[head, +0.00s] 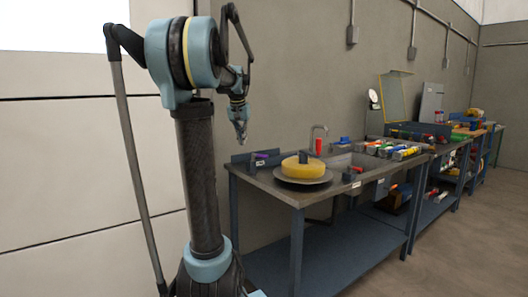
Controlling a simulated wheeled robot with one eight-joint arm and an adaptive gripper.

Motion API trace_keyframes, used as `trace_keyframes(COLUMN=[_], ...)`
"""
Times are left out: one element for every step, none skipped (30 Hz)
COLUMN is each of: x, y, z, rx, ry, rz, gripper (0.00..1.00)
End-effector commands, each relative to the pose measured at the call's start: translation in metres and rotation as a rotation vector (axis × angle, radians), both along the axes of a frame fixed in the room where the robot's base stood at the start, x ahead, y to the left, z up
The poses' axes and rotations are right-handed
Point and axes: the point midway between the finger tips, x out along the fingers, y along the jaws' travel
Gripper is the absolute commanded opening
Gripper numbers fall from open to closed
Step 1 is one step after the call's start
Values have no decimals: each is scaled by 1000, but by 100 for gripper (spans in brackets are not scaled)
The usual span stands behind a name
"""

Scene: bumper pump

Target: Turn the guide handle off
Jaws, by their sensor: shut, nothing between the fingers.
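My gripper (242,140) hangs shut and empty, fingers pointing down, in front of the grey wall, apart from the bench in the picture. No part is clearly recognisable as the guide handle at this size. A thick yellow disc (304,170) sits on a round grey plate (303,181) on the near bench. A small dark blue block (303,157) stands at the disc's top. A small red and dark part (355,170) lies to the right of the plate. A purple-tipped dark part (262,157) is at the bench's back left.
The metal bench (262,182) has blue legs and a lower shelf (320,262). Behind the disc are a tap (319,129) and a red item (318,147). Several coloured tools (400,152) lie farther right. The floor (450,255) before the bench looks clear.

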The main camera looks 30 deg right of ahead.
Motion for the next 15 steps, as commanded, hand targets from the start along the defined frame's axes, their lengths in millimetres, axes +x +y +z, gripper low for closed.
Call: trace_keyframes(x=[7,11,15,17,20,22,24,25,26,27,27,28,28,29,29], y=[-24,-37,-53,-65,-76,-89,-98,-106,-115,-121,-126,-131,-134,-136,-138], z=[7,10,15,18,20,23,25,26,28,29,30,31,31,31,30], rx=[-3,-4,-7,-9,-9,-12,-13,-14,-16,-17,-17,-18,-19,-19,-20], ry=[-3,-6,-10,-12,-15,-18,-20,-22,-23,-25,-26,-27,-27,-27,-28], rz=[-36,-54,-78,-96,-111,-130,-143,-153,-167,-175,-182,-189,-194,-197,-200], gripper=[0,0,0,0,0,0,0,0,0,0,0,0,0,0,0])
